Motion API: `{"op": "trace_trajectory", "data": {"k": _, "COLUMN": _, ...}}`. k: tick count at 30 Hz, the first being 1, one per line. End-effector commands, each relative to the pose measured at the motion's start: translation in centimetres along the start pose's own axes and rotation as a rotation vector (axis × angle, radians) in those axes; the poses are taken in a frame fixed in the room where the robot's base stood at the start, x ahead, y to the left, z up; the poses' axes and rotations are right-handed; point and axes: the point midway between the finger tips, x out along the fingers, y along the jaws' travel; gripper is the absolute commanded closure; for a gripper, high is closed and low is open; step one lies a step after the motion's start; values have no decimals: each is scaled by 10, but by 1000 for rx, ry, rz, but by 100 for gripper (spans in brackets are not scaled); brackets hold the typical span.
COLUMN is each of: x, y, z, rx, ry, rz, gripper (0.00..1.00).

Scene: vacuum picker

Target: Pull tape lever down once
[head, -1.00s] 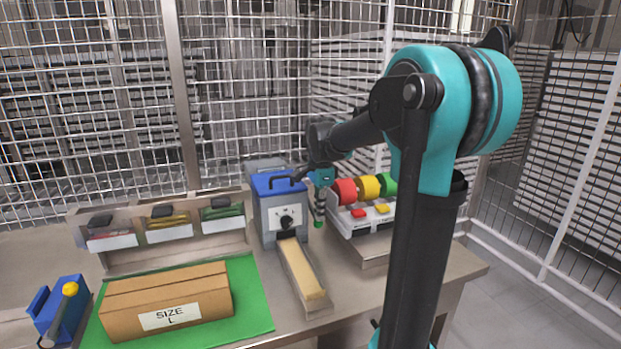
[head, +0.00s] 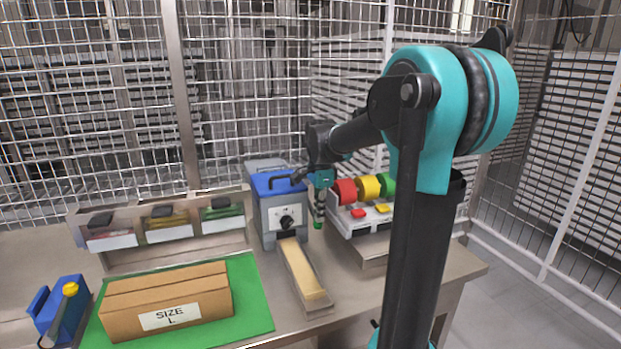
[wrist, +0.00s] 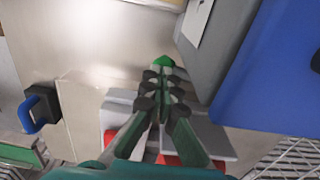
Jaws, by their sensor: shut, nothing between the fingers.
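The tape dispenser (head: 268,218) is a grey box with a blue top, a black knob on its front and a chute (head: 303,276) holding a tan strip. A black bar handle (head: 281,181) shows on its top. My gripper (head: 318,219) is shut and empty, pointing down just right of the dispenser. In the wrist view, my gripper (wrist: 162,72) is beside the grey and blue dispenser side (wrist: 222,58). A bright green tip (wrist: 163,61) shows at the fingertips; I cannot tell whether it belongs to the lever. No lever is clearly distinguishable.
Red, yellow and green rolls (head: 368,187) stand on a rack right of my gripper. A cardboard box (head: 200,289) marked SIZE L lies on a green mat (head: 252,294). Bins (head: 168,235) stand behind it, and a blue device (head: 72,297) is at left. Mesh fencing surrounds the table.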

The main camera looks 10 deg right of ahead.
Motion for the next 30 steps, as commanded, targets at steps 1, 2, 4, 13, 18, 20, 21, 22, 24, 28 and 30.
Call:
{"op": "trace_trajectory", "data": {"k": 1, "x": 0, "y": 0, "z": 0, "rx": 0, "ry": 0, "rz": 0, "gripper": 100}}
{"op": "trace_trajectory", "data": {"k": 2, "x": 0, "y": 0, "z": 0, "rx": 0, "ry": 0, "rz": 0, "gripper": 100}}
{"op": "trace_trajectory", "data": {"k": 4, "x": 0, "y": 0, "z": 0, "rx": 0, "ry": 0, "rz": 0, "gripper": 100}}
{"op": "trace_trajectory", "data": {"k": 13, "x": -15, "y": 1, "z": 0, "rx": 0, "ry": 0, "rz": 0, "gripper": 100}}
{"op": "trace_trajectory", "data": {"k": 18, "x": -36, "y": 3, "z": 0, "rx": 0, "ry": 0, "rz": 0, "gripper": 100}}
{"op": "trace_trajectory", "data": {"k": 20, "x": -44, "y": 3, "z": 0, "rx": 0, "ry": 0, "rz": 0, "gripper": 100}}
{"op": "trace_trajectory", "data": {"k": 21, "x": -49, "y": 4, "z": 0, "rx": 0, "ry": 0, "rz": 0, "gripper": 100}}
{"op": "trace_trajectory", "data": {"k": 22, "x": -53, "y": 4, "z": 0, "rx": 0, "ry": 0, "rz": 0, "gripper": 100}}
{"op": "trace_trajectory", "data": {"k": 24, "x": -60, "y": 4, "z": 0, "rx": 0, "ry": 0, "rz": 0, "gripper": 100}}
{"op": "trace_trajectory", "data": {"k": 28, "x": -67, "y": 5, "z": 0, "rx": 0, "ry": 0, "rz": 0, "gripper": 100}}
{"op": "trace_trajectory", "data": {"k": 30, "x": -68, "y": 5, "z": 0, "rx": 0, "ry": 0, "rz": 0, "gripper": 100}}
